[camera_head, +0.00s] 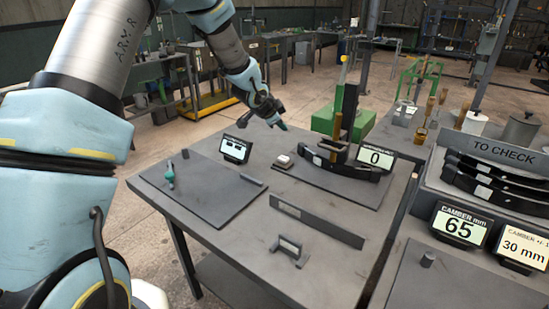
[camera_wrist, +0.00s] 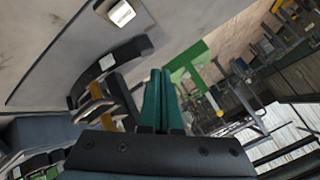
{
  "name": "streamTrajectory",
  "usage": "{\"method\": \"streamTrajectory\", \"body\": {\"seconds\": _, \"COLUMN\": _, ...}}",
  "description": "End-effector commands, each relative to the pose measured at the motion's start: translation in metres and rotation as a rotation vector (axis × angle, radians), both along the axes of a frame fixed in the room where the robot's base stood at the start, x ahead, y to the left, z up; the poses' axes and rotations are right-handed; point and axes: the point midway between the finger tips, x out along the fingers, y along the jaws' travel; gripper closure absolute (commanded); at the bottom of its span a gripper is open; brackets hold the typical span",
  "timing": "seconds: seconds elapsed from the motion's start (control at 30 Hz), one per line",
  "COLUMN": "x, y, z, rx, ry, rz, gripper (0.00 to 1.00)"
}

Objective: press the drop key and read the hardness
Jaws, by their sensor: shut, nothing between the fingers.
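My gripper (camera_head: 280,125) is shut and empty, above the table's back edge. Its teal fingers (camera_wrist: 155,78) are pressed together in the wrist view. A small pale key block (camera_head: 284,161) sits on the dark base plate (camera_head: 315,180); it appears as a white key (camera_wrist: 121,14) at the top of the wrist view. The gripper is apart from it, higher and farther back. A dark curved leaf spring (camera_head: 345,166) lies at the foot of the upright tester (camera_head: 346,110). A display beside it (camera_head: 376,158) reads 0; its small label is unclear. Another display (camera_head: 236,149) shows dashes.
A dark mat (camera_head: 205,190) with a small teal-ended tool (camera_head: 170,176) lies at left. A flat bar (camera_head: 316,221) and a small bracket (camera_head: 287,247) lie in front. At right, a TO CHECK rack (camera_head: 497,150) holds springs, with camber signs reading 65 and 30 mm.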

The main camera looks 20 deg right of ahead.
Motion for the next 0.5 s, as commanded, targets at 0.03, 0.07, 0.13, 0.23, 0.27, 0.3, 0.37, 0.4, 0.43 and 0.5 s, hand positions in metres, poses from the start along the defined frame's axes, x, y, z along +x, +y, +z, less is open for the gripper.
{"method": "streamTrajectory", "body": {"seconds": 0.03, "x": 0.0, "y": 0.0, "z": 0.0, "rx": 0.0, "ry": 0.0, "rz": 0.0, "gripper": 1.0}}
{"method": "streamTrajectory", "body": {"seconds": 0.07, "x": 0.0, "y": 0.0, "z": 0.0, "rx": 0.0, "ry": 0.001, "rz": 0.001, "gripper": 1.0}}
{"method": "streamTrajectory", "body": {"seconds": 0.13, "x": 0.0, "y": 0.001, "z": 0.0, "rx": 0.0, "ry": 0.001, "rz": 0.002, "gripper": 1.0}}
{"method": "streamTrajectory", "body": {"seconds": 0.23, "x": 0.0, "y": 0.001, "z": 0.0, "rx": 0.0, "ry": 0.001, "rz": 0.004, "gripper": 1.0}}
{"method": "streamTrajectory", "body": {"seconds": 0.27, "x": 0.0, "y": 0.001, "z": -0.001, "rx": 0.0, "ry": 0.001, "rz": 0.004, "gripper": 1.0}}
{"method": "streamTrajectory", "body": {"seconds": 0.3, "x": 0.0, "y": 0.001, "z": -0.002, "rx": 0.001, "ry": 0.001, "rz": 0.004, "gripper": 1.0}}
{"method": "streamTrajectory", "body": {"seconds": 0.37, "x": 0.0, "y": 0.001, "z": -0.004, "rx": 0.001, "ry": 0.002, "rz": 0.004, "gripper": 1.0}}
{"method": "streamTrajectory", "body": {"seconds": 0.4, "x": 0.0, "y": 0.002, "z": -0.006, "rx": 0.001, "ry": 0.002, "rz": 0.004, "gripper": 1.0}}
{"method": "streamTrajectory", "body": {"seconds": 0.43, "x": 0.0, "y": 0.002, "z": -0.008, "rx": 0.001, "ry": 0.002, "rz": 0.004, "gripper": 1.0}}
{"method": "streamTrajectory", "body": {"seconds": 0.5, "x": 0.0, "y": 0.002, "z": -0.014, "rx": 0.002, "ry": 0.002, "rz": 0.005, "gripper": 1.0}}
